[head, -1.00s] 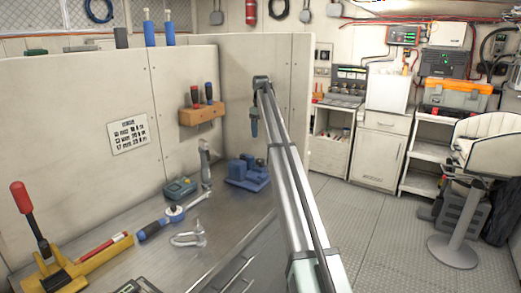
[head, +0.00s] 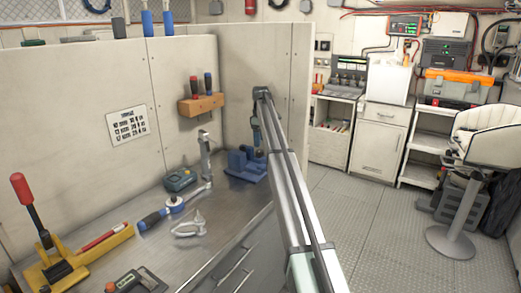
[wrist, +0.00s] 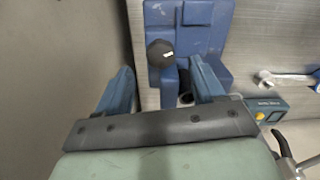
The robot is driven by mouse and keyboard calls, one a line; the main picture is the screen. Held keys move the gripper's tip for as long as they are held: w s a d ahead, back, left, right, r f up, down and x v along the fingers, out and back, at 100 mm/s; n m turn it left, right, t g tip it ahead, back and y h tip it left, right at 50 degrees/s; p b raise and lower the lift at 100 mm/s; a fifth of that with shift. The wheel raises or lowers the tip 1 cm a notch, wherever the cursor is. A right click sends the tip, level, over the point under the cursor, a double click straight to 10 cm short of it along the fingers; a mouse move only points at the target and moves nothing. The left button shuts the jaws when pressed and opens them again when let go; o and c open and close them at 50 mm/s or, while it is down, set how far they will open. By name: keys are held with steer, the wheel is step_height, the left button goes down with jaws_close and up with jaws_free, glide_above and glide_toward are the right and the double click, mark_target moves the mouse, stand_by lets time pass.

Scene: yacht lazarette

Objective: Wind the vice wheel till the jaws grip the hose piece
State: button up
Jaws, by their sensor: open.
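The blue vice (head: 247,168) stands on the bench's far right end, by the partition. In the wrist view its blue body (wrist: 205,45) fills the top middle. A dark knob-like part (wrist: 160,54), likely the vice wheel or its handle end, shows in front of the body. My gripper (wrist: 160,66) is open, with one blue finger on each side of this dark part; I cannot tell whether either touches it. In the head view my gripper (head: 257,142) hangs just above the vice. I cannot make out the hose piece or the jaw gap clearly.
On the bench lie a torque wrench (head: 165,211), a shackle-like metal piece (head: 190,226), a teal device (head: 180,179) and a yellow tool with a red handle (head: 70,258). A wooden rack (head: 201,104) holds screwdrivers on the wall.

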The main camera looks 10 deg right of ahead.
mark_target(260, 151)
steer(key=shift+f, duration=2.65)
steer(key=shift+c, duration=0.4)
steer(key=c, duration=1)
steer(key=shift+m, duration=0.3)
steer(key=shift+s+m, duration=0.1)
steer(key=shift+m, duration=2.6)
steer(key=shift+a, duration=0.1)
